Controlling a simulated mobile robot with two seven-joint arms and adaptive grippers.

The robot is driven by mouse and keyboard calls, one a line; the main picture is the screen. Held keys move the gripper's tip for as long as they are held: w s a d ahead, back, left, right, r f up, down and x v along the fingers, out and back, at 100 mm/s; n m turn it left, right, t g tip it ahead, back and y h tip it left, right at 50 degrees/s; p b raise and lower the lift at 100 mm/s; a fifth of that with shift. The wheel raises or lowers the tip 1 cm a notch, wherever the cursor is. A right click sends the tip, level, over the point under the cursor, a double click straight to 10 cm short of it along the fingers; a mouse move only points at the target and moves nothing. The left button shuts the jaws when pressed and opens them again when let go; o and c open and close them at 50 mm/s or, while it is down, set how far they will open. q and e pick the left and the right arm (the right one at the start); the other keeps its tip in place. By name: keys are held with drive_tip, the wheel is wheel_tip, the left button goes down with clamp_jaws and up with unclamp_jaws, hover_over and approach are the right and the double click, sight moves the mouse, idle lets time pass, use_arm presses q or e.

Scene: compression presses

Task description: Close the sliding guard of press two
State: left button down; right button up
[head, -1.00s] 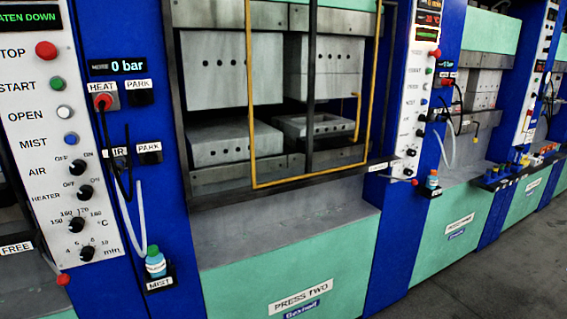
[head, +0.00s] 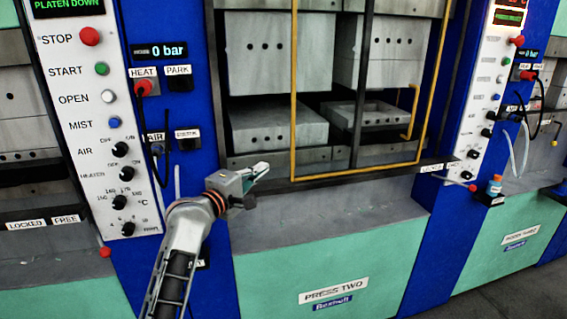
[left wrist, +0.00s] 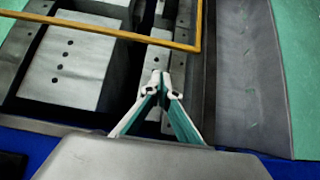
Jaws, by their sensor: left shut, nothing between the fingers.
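The sliding guard of press two is a yellow frame (head: 293,110) across the middle and right of the press opening. The left part of the opening is uncovered, with the grey blocks (head: 275,125) showing. A short bent yellow bar (head: 412,112) stands inside the frame on the right. My left gripper (head: 262,169) is shut and empty in front of the lower left of the opening, left of the frame's lower corner. In the left wrist view its fingertips (left wrist: 162,78) meet at a point, and the yellow frame (left wrist: 110,31) crosses beyond them. My right gripper is not in view.
A control panel (head: 97,130) with buttons and knobs stands on the left. A grey sill (head: 330,220) lies below the opening, above the green PRESS TWO front (head: 390,275).

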use_arm(q)
drive_tip(key=x, duration=0.4)
drive_tip(key=shift+w+d, duration=0.15)
drive_tip(key=shift+w, duration=0.05)
drive_tip(key=d, duration=0.3)
drive_tip(key=shift+w, duration=0.4)
drive_tip(key=shift+w+d+p, duration=0.15)
drive_tip(key=shift+d+p, duration=0.15)
drive_tip(key=shift+d, duration=0.05)
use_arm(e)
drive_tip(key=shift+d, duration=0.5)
use_arm(q)
drive_tip(key=shift+w, duration=0.1)
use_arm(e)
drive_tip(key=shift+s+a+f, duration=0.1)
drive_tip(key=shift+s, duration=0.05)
